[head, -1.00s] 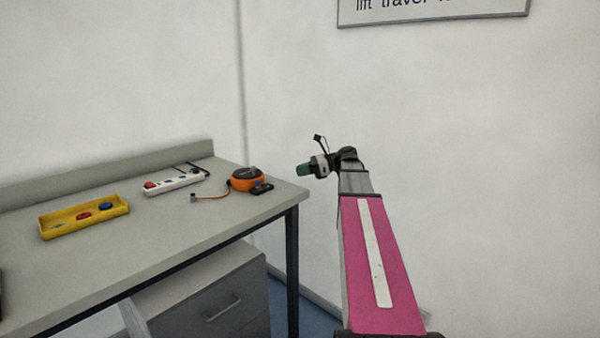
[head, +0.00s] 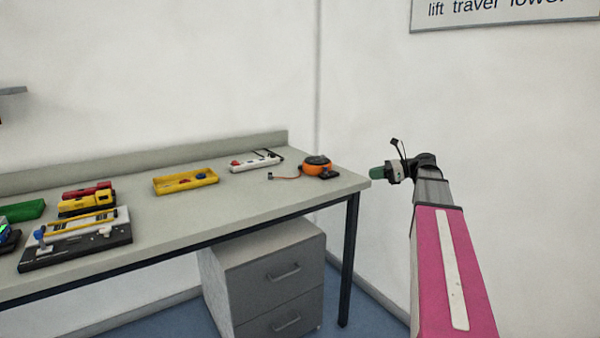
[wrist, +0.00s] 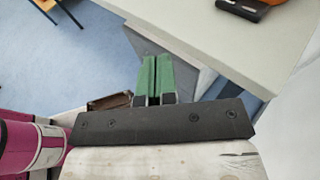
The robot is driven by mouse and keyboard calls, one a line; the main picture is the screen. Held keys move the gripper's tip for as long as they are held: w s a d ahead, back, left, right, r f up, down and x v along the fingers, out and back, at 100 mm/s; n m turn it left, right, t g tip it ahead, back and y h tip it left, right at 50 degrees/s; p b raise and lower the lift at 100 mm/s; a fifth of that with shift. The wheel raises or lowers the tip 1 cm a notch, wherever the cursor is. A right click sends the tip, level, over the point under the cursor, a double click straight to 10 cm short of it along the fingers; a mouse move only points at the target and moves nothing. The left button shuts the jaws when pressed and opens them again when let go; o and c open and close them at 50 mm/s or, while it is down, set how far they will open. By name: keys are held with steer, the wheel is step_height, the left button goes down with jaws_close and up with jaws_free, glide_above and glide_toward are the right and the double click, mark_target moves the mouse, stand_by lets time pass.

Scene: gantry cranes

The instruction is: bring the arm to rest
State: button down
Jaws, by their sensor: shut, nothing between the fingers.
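My gripper (head: 376,173) is at the end of my pink arm, to the right of the workbench's right end in the head view. Its green fingers point left. In the wrist view the two green fingers of my gripper (wrist: 154,78) lie close side by side, shut with nothing held. They show over the floor and a grey cabinet beside the bench edge.
The workbench (head: 240,207) carries a yellow tray (head: 186,181), a white pendant (head: 255,161), an orange winch-like reel (head: 317,165), and several items at left. A grey drawer cabinet (head: 282,270) stands below. A white wall with a sign (head: 500,12) is behind my arm.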

steer(key=s+a+f+n+g+h, duration=0.1)
steer(key=s+f+n+h, duration=0.4)
steer(key=f, duration=0.7)
steer(key=s+a+f+n+g+h, duration=0.1)
steer(key=s+a+f+n+h, duration=0.3)
steer(key=s+f+n, duration=0.4)
steer(key=s+a+f+n+g+h, duration=0.1)
steer(key=s+a+f+n+h, duration=0.2)
steer(key=f, duration=1.4)
steer(key=s+n+h, duration=0.3)
steer(key=s+n, duration=0.1)
